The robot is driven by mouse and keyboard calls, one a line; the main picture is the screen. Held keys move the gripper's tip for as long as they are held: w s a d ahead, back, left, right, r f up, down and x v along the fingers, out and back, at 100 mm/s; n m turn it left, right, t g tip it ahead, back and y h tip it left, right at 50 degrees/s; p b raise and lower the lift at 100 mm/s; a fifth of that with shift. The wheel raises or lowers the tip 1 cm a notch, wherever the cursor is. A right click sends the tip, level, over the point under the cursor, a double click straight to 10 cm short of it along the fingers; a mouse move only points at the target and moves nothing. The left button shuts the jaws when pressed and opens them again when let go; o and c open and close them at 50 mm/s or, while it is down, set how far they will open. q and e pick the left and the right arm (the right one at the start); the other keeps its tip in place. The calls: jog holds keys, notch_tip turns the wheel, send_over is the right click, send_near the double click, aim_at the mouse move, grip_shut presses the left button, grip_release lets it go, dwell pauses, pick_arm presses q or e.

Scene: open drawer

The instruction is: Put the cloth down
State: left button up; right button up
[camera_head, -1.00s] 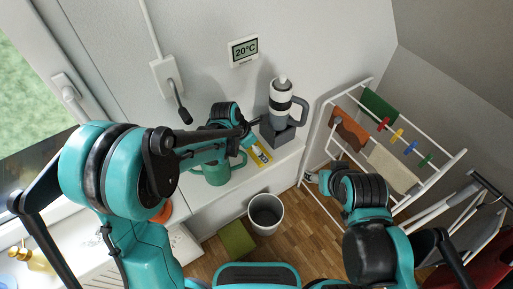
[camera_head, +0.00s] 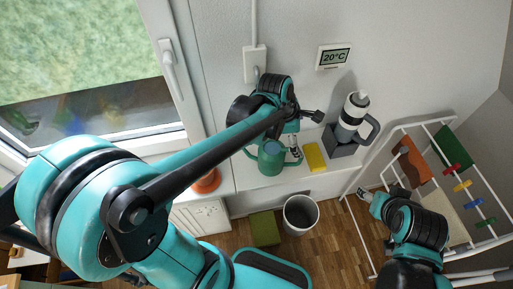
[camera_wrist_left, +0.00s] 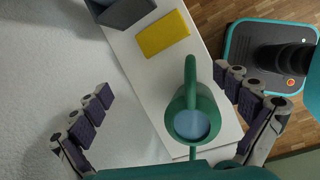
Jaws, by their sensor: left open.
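The cloth appears to be the flat yellow piece (camera_head: 315,157) lying on the white ledge; it also shows at the top of the left wrist view (camera_wrist_left: 163,34). My left gripper (camera_head: 304,134) is open, beside the cloth and above the ledge. In the left wrist view its fingers (camera_wrist_left: 168,104) are spread wide with the green watering can (camera_wrist_left: 191,98) in view between them; I cannot tell whether they touch it. The cloth lies beyond the fingertips, apart from them. My right gripper (camera_head: 366,196) is small and low by the drying rack; its jaw state is unclear.
The green can also shows in the head view (camera_head: 270,160). A grey-and-white bottle (camera_head: 352,115) stands in a grey box (camera_head: 340,142) right of the cloth. A bin (camera_head: 301,214) and green box (camera_head: 265,229) stand below. A drying rack (camera_head: 361,222) is at right.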

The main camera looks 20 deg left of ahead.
pick_arm(q)
jog(key=s+a+r+m, duration=0.1)
jog(key=s+a+m, duration=0.1)
jog(key=m, duration=0.1)
jog(key=s+a+r+m+t+y, duration=0.1)
jog(key=s+m, duration=0.1)
jog(key=m, duration=0.1)
jog(key=s+a+r+m, duration=0.1)
jog(key=s+a+m, duration=0.1)
jog(key=shift+s+a+r+m+t, duration=0.1)
jog(key=shift+s+a+m+t, duration=0.2)
jog(key=shift+m+t, duration=0.1)
jog(key=s+a+m+t+y, duration=0.2)
jog(key=s+a+m, duration=0.3)
jog(key=m, duration=0.7)
jog(key=shift+s+a, duration=0.3)
jog(key=shift+s, duration=0.6)
